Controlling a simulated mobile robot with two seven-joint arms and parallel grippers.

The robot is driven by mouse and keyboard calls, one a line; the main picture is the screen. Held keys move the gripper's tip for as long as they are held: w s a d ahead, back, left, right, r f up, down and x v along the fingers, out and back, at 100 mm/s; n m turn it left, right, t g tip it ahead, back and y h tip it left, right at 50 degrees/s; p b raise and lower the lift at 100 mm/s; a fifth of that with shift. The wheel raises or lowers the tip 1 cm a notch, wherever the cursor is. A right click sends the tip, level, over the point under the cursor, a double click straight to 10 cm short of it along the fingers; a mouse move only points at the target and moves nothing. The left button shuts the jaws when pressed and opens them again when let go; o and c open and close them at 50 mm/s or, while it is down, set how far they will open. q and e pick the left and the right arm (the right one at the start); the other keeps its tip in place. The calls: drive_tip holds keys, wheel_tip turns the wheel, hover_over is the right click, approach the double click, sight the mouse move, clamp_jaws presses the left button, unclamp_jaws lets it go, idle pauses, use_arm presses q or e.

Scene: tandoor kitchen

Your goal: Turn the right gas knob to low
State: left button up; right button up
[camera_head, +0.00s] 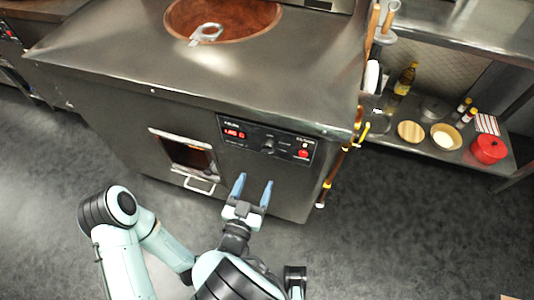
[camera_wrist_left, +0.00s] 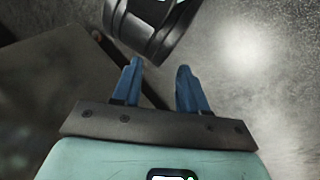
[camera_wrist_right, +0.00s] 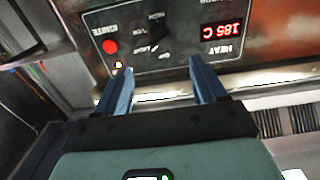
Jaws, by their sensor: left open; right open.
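A dark control panel (camera_head: 240,145) is on the front of the steel tandoor counter. One dark round knob (camera_head: 268,147) sits at its middle, between a red display (camera_head: 234,133) and a red button (camera_head: 303,154). In the right wrist view the knob (camera_wrist_right: 157,32) appears beyond the fingertips, with faint markings around it; its exact setting is hard to read. My right gripper (camera_head: 253,185) is open and empty, in front of and below the panel, apart from the knob. My left gripper (camera_wrist_left: 155,75) is open and empty in the left wrist view.
An oven opening (camera_head: 187,155) with a handle is left of the panel. Tools (camera_head: 338,165) hang at the counter's right corner. A shelf (camera_head: 395,148) with a bottle, bowls and a red pot (camera_head: 489,149) stands at the right. Grey floor (camera_head: 410,240) is clear.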

sight(268, 149)
use_arm(q)
drive_tip(key=shift+t+y, duration=0.3)
drive_tip(key=shift+t, duration=0.1)
drive_tip(key=w, duration=0.1)
drive_tip(key=w+a+f+b, duration=0.1)
drive_tip(key=w+f, duration=0.1)
drive_tip(key=shift+a+f+b, duration=0.1)
drive_tip(key=shift+a+b, duration=0.2)
drive_tip(key=shift+b, duration=0.1)
use_arm(e)
drive_tip(key=x, duration=1.1)
drive_tip(key=shift+s+f, duration=0.1)
drive_tip(key=c, duration=1)
